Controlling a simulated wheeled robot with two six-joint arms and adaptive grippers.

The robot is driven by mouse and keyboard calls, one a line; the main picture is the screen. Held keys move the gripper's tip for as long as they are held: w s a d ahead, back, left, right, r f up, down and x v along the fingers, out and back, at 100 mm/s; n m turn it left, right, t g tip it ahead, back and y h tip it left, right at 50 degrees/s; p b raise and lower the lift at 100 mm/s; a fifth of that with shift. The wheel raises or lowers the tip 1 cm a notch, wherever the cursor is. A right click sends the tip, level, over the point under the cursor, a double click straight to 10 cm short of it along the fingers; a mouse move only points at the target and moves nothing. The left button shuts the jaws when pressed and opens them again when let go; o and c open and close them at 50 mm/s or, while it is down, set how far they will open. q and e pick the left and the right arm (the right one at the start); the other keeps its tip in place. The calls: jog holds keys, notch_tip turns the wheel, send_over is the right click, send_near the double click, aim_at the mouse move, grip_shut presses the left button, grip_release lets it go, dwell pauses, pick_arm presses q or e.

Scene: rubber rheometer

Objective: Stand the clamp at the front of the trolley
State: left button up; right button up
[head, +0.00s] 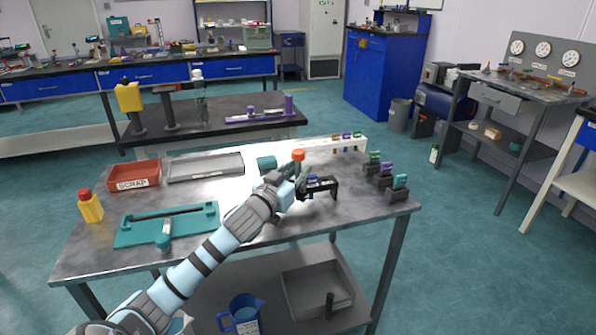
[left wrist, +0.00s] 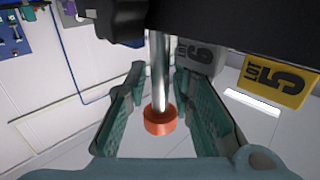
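The clamp is a black frame (head: 322,186) with a metal screw and an orange knob (head: 298,155) at its upper end. It is at the middle right of the grey trolley top (head: 262,215); I cannot tell whether it touches the top. My left gripper (head: 303,172) is at its left side. In the left wrist view the two teal fingers (left wrist: 160,92) stand either side of the metal screw (left wrist: 159,65), with gaps showing. The orange knob (left wrist: 160,122) is between them, and black frame (left wrist: 240,28) crosses the top. My right gripper is not in view.
A red SCRAP bin (head: 134,176), grey tray (head: 205,167), yellow bottle (head: 91,206) and teal fixture (head: 166,225) occupy the trolley's left. A white rack (head: 340,143) lies behind; several small coloured-top holders (head: 397,190) stand right. The front right top is clear.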

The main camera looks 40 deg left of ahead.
pick_arm(q)
jog(key=shift+r, duration=0.1)
jog(key=s+p, duration=0.1)
jog(key=s, duration=0.3)
jog(key=s+d+p, duration=0.1)
jog(key=s, duration=0.3)
jog(key=s+d+p, duration=0.1)
jog(key=s, duration=0.3)
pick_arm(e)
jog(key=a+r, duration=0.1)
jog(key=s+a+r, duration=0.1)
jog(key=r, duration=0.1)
pick_arm(q)
jog(key=shift+d, duration=0.1)
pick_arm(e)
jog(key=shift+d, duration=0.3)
